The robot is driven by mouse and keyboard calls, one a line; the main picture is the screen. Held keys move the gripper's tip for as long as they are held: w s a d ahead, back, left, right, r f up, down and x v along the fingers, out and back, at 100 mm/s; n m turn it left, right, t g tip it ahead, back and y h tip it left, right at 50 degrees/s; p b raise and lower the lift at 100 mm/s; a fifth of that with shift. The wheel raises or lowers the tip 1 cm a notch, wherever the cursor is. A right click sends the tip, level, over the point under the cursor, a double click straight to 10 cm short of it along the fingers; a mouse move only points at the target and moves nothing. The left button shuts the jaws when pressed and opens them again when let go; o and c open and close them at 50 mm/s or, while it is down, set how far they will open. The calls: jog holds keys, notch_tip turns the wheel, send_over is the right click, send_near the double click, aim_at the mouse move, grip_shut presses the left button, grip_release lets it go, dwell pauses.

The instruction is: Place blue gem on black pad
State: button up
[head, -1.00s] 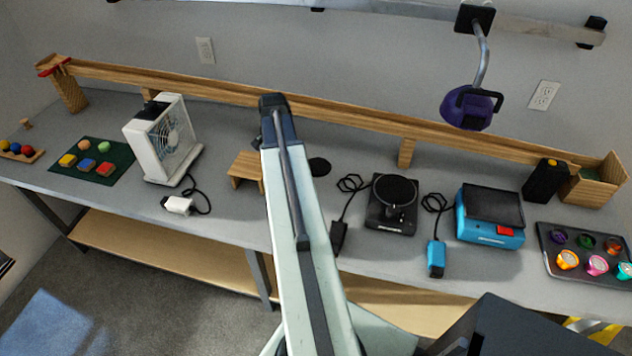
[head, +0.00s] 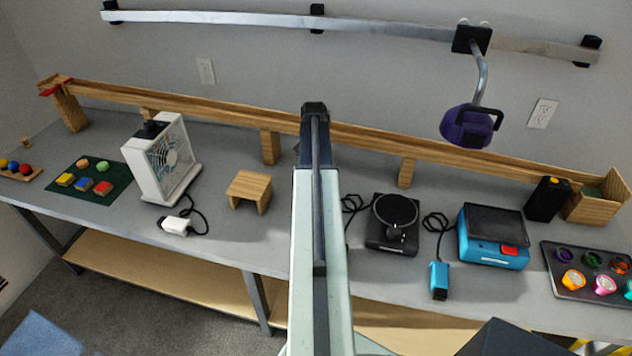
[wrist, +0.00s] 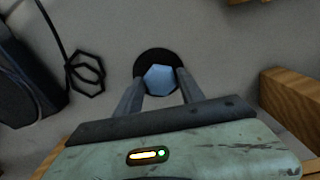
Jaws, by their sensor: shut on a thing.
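The blue gem (wrist: 160,80) is a light blue faceted piece between the two fingers of my gripper (wrist: 161,77) in the wrist view. The fingers are shut on its sides. The round black pad (wrist: 154,54) lies on the grey worktop, directly behind the gem in that view, its far rim showing past it. The gem overlaps the near part of the pad; I cannot tell if they touch. In the head view my arm hides the gem, the pad and the fingers.
On the worktop (head: 230,235), a small wooden stand (head: 249,190) and a white fan (head: 160,160) are left of my arm. A black turntable (head: 393,222) and a blue box device (head: 492,236) are to the right. A wooden rail (head: 220,101) runs along the back.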

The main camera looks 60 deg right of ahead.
jog(key=shift+s+d, duration=0.25)
jog(key=shift+d, duration=0.35)
notch_tip(320, 180, down, 4)
jog(key=b, duration=0.4)
jog(key=shift+a, duration=0.1)
jog(key=o, duration=1.3)
jog(key=shift+o, duration=0.2)
jog(key=shift+r, duration=0.1)
notch_tip(320, 180, up, 12)
jog(key=p, duration=1.2)
jog(key=shift+r+p, duration=0.25)
jog(key=shift+p, duration=0.1)
jog(key=shift+f, duration=0.15)
